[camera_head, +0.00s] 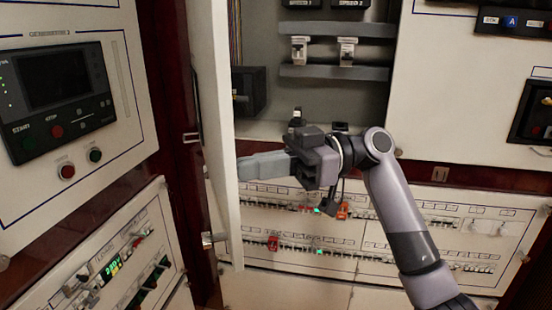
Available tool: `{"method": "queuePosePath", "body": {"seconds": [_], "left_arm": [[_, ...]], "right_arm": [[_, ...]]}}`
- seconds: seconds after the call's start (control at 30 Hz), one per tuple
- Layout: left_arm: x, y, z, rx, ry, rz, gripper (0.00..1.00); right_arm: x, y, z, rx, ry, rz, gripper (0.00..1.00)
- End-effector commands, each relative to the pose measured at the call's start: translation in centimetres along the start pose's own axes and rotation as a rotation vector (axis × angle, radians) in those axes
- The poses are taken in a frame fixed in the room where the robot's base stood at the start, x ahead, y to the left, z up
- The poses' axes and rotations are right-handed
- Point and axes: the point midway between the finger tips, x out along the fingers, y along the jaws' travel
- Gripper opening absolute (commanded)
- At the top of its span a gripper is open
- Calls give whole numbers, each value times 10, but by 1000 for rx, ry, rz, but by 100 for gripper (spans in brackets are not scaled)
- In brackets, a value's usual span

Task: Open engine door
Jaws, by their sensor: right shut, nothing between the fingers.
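The white engine door (215,120) stands swung out from the cabinet, seen nearly edge-on left of centre. Behind it the grey cabinet inside (262,45) shows, with a black box and two small white breakers on rails. My right gripper (240,168) reaches in from the right and points left. Its fingers are shut and empty, with the tips at the inner face of the door; I cannot tell whether they touch it. My left gripper is not in view.
A generator panel (62,85) with a dark screen and buttons stands at the left. Below my right arm are breaker rows (400,235) with small red and green parts. A white panel (460,90) closes off the right side. The gap in front of the cabinet inside is open.

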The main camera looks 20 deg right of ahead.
Motion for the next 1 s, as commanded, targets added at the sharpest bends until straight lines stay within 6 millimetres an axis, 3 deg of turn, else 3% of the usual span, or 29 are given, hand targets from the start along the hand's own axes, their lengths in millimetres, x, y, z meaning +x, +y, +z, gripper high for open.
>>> {"method": "queuePosePath", "body": {"seconds": [0.43,1.0], "left_arm": [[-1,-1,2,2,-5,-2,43],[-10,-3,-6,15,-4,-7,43]], "right_arm": [[10,0,1,3,-4,12,0],[141,7,-2,6,1,238,0]]}}
